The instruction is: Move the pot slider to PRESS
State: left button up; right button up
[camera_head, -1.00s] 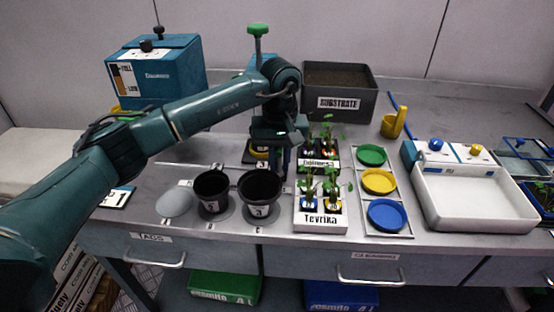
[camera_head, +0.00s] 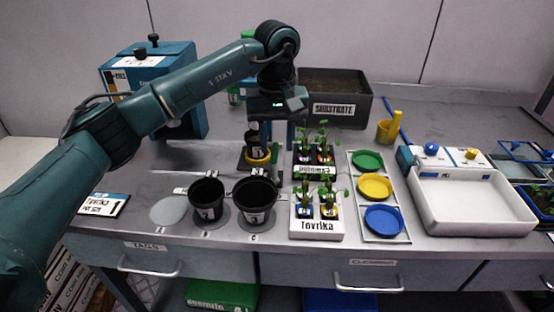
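The pot slider is a dark plate with a yellow ring (camera_head: 258,156), behind the row of black pots. A small black pot (camera_head: 256,139) sits in its ring. My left gripper (camera_head: 278,122) points down just above and to the right of this pot. Its fingertips are small and dark, and I cannot tell if they are apart or touching anything. The green knob (camera_head: 248,34) of the press shows behind my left arm, which hides most of the press. I cannot read a PRESS label. My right gripper is out of view.
Two black pots (camera_head: 206,197) (camera_head: 255,199) stand in front of the slider. Seedling trays (camera_head: 316,228) stand to the right, with coloured dishes (camera_head: 374,187) beyond. A substrate box (camera_head: 340,108) is behind. The bench left of the slider is mostly clear.

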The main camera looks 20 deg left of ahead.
pick_arm(q)
notch_tip(320, 180, up, 6)
jog(key=shift+f, duration=0.1)
dwell(0.5)
